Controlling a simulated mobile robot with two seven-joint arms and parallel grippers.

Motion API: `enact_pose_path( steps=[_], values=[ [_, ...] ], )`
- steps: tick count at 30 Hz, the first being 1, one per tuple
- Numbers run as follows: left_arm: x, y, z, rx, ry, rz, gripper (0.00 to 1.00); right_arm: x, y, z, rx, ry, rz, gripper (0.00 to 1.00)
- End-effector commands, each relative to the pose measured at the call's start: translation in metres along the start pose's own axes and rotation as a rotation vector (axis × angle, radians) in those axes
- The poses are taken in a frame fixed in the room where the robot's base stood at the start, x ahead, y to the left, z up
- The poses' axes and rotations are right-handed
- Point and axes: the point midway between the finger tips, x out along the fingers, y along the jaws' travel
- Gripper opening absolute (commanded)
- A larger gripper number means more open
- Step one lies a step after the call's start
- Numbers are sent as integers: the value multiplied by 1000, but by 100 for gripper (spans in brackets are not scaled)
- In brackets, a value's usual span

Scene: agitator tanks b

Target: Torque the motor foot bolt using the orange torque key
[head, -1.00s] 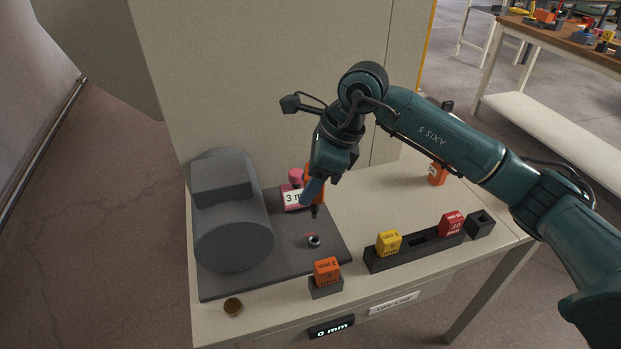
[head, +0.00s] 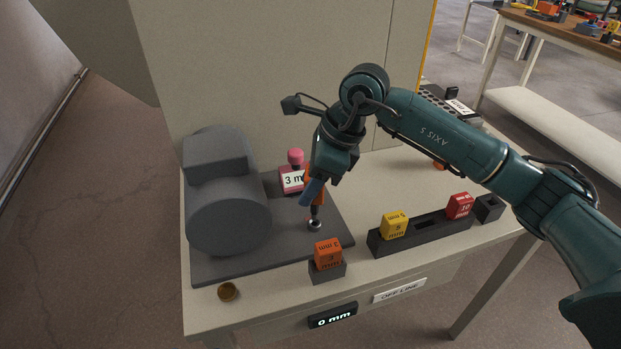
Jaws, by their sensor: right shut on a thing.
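My right gripper (head: 314,190) is shut on the orange torque key (head: 320,196), which is partly hidden behind the fingers. The key's dark tip points down and meets, or hovers just over, the silver motor foot bolt (head: 314,224); I cannot tell whether it is seated. The bolt stands on the dark grey base plate (head: 270,249), to the right of the grey motor (head: 228,213). My left gripper is not in view.
An orange 3 mm block (head: 328,254) sits in front. A dark rack (head: 426,226) holds yellow and red blocks. A brown round piece (head: 228,291) lies front left. The display (head: 332,315) reads 0 mm.

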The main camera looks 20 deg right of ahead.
Motion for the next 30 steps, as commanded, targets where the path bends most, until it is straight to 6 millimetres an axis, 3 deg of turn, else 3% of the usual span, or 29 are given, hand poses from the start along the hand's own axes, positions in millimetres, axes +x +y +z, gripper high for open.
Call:
enact_pose_path(
  steps=[30],
  values=[
    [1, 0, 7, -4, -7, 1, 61, 0, 0, 0, 0, -2, -1, 0]
  ],
)
